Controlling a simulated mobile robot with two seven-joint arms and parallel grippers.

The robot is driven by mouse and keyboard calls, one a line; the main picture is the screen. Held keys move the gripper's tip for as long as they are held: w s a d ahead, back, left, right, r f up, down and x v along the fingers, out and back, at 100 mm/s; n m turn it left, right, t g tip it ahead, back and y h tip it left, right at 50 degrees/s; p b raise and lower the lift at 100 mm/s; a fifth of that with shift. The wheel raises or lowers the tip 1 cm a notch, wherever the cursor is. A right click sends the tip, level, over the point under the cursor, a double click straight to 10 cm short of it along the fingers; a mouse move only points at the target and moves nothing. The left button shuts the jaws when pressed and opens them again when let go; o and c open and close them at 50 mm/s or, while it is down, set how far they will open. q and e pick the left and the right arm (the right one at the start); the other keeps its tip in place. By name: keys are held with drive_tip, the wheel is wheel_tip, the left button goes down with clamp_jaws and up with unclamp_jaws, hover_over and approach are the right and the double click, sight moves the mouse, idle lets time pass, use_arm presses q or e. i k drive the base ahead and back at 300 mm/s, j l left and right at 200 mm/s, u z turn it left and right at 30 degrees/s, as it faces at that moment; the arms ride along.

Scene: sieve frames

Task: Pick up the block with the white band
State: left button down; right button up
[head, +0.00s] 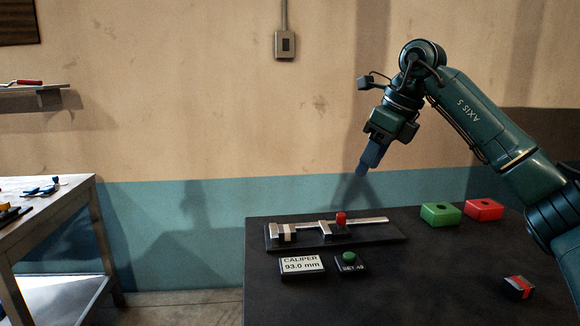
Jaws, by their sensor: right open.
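My right gripper (364,170) hangs in the air above the back of the dark table (420,290), with blue fingers pointing down. It is open, empty and well apart from everything on the table. A small block with a pale, whitish band (284,233) appears to sit at the left end of the caliper (362,222), by its jaw; at this size I cannot clearly separate block from jaw. My left gripper is not in view.
The caliper has a red knob (341,218) on its slider. In front are a display reading 93.0 mm (302,266) and a green button (349,257). A green box (440,214) and red box (484,209) stand back right. The table's middle front is clear.

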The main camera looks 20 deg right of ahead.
sight(288, 233)
drive_tip(key=k+j, duration=0.8)
